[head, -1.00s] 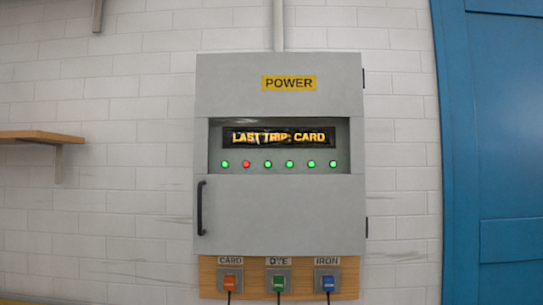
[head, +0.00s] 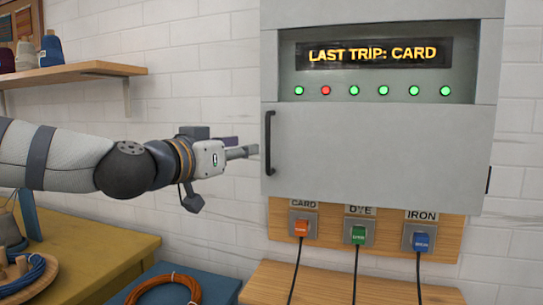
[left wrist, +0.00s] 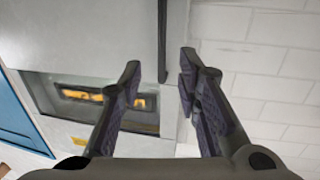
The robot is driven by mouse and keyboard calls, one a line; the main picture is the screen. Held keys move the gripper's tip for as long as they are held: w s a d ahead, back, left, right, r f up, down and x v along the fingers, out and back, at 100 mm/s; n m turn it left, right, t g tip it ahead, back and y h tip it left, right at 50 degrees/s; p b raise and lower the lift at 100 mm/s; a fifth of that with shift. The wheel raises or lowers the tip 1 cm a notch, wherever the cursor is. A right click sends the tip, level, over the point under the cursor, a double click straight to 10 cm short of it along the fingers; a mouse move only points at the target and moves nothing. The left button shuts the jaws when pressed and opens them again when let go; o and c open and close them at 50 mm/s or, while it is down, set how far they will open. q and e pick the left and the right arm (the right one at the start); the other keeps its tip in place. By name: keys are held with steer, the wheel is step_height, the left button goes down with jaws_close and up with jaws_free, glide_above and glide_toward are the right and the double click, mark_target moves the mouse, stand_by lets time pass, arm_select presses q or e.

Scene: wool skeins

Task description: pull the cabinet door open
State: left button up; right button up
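The grey power cabinet (head: 486,60) hangs on the white brick wall in the head view. Its lower door (head: 380,150) looks shut flush. A dark vertical bar handle (head: 269,143) is on the door's left edge. My left gripper (head: 250,152) is just left of the handle, pointing at it, with a small gap in the picture. In the left wrist view my left gripper (left wrist: 160,66) is open, its two fingers wide apart and nothing between the pads. The handle (left wrist: 162,40) shows ahead, in line with the gap between them. My right gripper is out of view.
Below the cabinet, orange, green and blue plugs (head: 421,242) sit on a wooden board, cords hanging down. A wooden shelf (head: 90,72) with yarn cones is at upper left. A yellow table (head: 90,250) and a blue surface with a coil (head: 165,290) stand below my arm.

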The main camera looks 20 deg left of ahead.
arm_select(q)
steer(key=r, duration=0.2)
steer(key=b, duration=0.2)
glide_above(268, 168)
steer(key=shift+w+a+f, duration=0.1)
steer(key=shift+w, duration=0.25)
jaws_close()
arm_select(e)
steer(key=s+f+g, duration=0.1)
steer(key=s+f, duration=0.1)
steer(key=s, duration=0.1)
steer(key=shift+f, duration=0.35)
